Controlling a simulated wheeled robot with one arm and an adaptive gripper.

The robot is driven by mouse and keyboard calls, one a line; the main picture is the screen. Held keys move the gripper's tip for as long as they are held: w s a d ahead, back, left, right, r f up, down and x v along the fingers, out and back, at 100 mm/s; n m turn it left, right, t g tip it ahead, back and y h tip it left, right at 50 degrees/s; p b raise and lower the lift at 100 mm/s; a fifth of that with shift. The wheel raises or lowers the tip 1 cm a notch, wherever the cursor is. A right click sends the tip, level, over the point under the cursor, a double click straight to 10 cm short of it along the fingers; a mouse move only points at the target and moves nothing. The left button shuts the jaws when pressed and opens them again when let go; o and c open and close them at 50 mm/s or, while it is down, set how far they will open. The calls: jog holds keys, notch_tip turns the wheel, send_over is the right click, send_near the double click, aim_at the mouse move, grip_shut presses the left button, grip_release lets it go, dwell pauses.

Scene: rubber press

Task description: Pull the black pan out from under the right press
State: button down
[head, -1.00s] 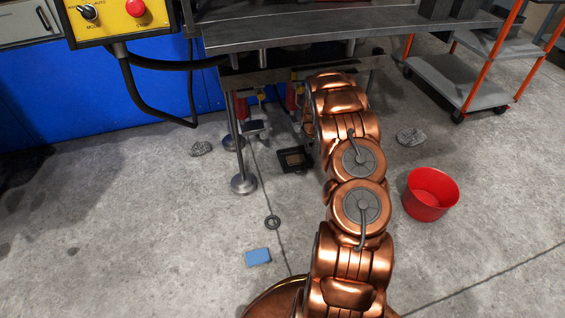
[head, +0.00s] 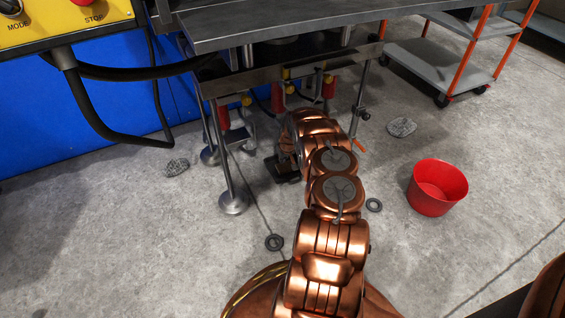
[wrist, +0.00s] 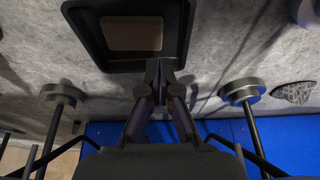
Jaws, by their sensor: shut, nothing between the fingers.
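The black pan (head: 283,170) lies on the floor under the front of the steel table, partly hidden by my arm. In the wrist view the pan (wrist: 88,42) fills the top middle, with a raised dark rim around a tan inside. My gripper (wrist: 160,68) is shut and empty. Its fingertips overlap the pan's near right rim in the picture; I cannot tell if they touch it. Red cylinders (head: 278,98) stand under the table above the pan; I cannot tell which belongs to the right press.
Table legs with round feet (head: 232,203) stand left of the pan; two feet (wrist: 241,91) flank my fingers in the wrist view.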

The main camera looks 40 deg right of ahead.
aim_at(279, 170)
jog(key=b+x, duration=0.3)
jog(key=x, duration=0.5)
jog(key=shift+w+d+f+b, duration=0.1)
jog(key=shift+w+f+b, duration=0.05)
jog(key=shift+f+b, duration=0.35)
jog(key=shift+s+a+b, duration=0.3)
jog(key=shift+s+b, duration=0.05)
jog(key=shift+s, duration=0.4)
jog(key=shift+s+a+b, duration=0.25)
jog(key=shift+s+b, duration=0.05)
jog(key=shift+s, duration=0.5)
jog(key=shift+s+a+r, duration=0.1)
jog(key=shift+s+r, duration=0.05)
jog(key=shift+s, duration=0.2)
jog(key=shift+a, duration=0.15)
